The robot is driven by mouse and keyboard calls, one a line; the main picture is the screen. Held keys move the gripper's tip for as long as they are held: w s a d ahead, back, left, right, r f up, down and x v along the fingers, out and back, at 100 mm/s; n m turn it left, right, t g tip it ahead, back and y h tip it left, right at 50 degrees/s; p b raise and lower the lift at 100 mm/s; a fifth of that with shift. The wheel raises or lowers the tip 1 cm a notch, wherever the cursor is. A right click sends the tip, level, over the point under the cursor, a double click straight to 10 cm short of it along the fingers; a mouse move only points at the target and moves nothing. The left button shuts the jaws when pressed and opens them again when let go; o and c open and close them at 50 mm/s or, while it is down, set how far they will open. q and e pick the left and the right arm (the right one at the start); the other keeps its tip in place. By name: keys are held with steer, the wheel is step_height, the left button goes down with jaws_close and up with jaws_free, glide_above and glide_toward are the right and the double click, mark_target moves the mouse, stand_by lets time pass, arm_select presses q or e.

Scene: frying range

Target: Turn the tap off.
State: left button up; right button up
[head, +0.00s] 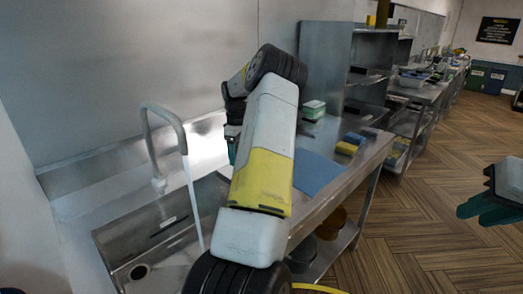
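The tap (149,135) is a grey gooseneck at the left, behind the sink. A stream of water (193,205) runs from its spout into the metal sink (125,243). I cannot make out a separate handle on the tap. My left arm crosses the middle of the view, and its wrist is bent over to the right of the tap. My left gripper (232,150) is mostly hidden behind that arm; only a bit of teal shows, apart from the tap in the picture. My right gripper (488,209) is at the right edge, over the floor, far from the tap, with nothing visible in it.
A metal counter (345,180) continues right of the sink, with a blue mat (314,171), sponges (346,148) and a green-and-white stack (313,109). A metal shelf unit (325,62) stands behind. The wooden floor (430,200) at the right is clear.

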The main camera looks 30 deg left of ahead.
arm_select(q)
steer(key=c, duration=1.4)
steer(key=m, duration=0.4)
steer(key=shift+w+m, duration=0.1)
steer(key=shift+m, duration=2)
steer(key=shift+o, duration=0.2)
steer(key=o, duration=1.4)
steer(key=shift+c, duration=0.2)
